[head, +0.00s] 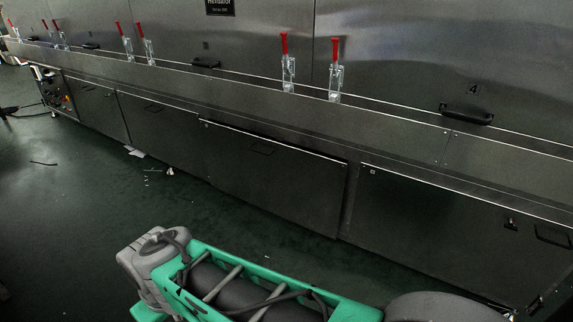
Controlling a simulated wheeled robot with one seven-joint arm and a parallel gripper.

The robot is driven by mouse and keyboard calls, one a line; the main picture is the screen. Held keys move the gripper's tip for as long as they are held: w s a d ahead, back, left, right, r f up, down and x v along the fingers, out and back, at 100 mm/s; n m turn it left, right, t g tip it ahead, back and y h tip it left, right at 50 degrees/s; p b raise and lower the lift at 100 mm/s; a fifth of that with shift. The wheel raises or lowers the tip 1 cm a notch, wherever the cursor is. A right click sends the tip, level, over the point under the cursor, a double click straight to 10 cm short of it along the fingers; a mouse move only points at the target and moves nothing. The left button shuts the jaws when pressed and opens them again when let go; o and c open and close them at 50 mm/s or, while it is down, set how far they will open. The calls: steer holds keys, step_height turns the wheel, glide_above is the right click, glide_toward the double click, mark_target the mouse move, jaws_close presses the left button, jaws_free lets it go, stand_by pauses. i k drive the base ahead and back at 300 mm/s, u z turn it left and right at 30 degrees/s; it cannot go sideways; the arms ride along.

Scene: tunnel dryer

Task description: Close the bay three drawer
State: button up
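The bay three drawer (270,182) is a dark metal front in the lower row of the long dryer, in the middle of the head view. Its light top edge shows, and it stands slightly out from the fronts beside it, so it looks a little open. A recessed handle (262,150) sits near its top. How far out it stands is hard to tell from this angle. My gripper's fingers are not in view.
Another lower front (455,240) with a latch (510,224) is at the right, below the number 4 plate (473,88). Upper doors have red-handled clamps (288,65). Paper scraps (136,152) lie on the dark green floor (90,225), which is otherwise mostly clear at left.

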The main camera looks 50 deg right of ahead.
mark_target(304, 189)
steer(key=z, duration=0.95)
steer(key=i, duration=0.75)
steer(key=u, duration=0.45)
